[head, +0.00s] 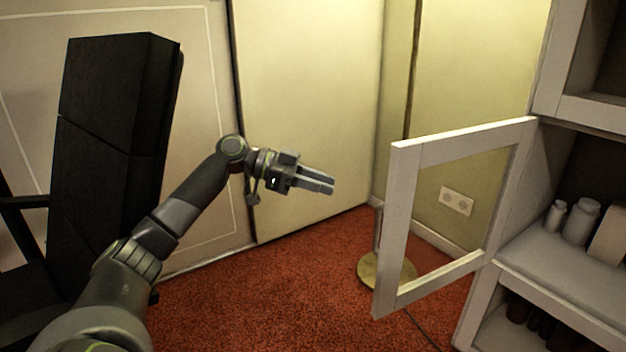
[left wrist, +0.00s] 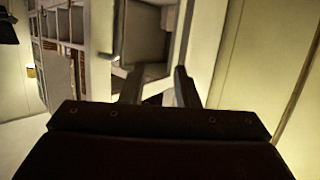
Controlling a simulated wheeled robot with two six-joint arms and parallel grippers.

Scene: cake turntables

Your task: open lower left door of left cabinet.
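A white-framed door (head: 398,220) with a see-through middle stands swung out from the white cabinet (head: 548,268) at the right of the head view. Its hinged side meets the cabinet, and its free edge points toward the left. The shelf compartment beside it is exposed. My left gripper (head: 333,184) is in the middle of the head view, left of the door's free edge and apart from it. It also shows in the left wrist view (left wrist: 158,85), with its two fingers spread and nothing between them. White framing shows beyond the fingers there. My right gripper is in neither view.
White bottles (head: 580,222) stand on the cabinet shelf. A round brass-coloured base (head: 372,272) stands on the red carpet (head: 260,305) behind the door. A black chair (head: 105,140) is at the left. A wall socket (head: 456,201) shows through the door. Carpet below my gripper is clear.

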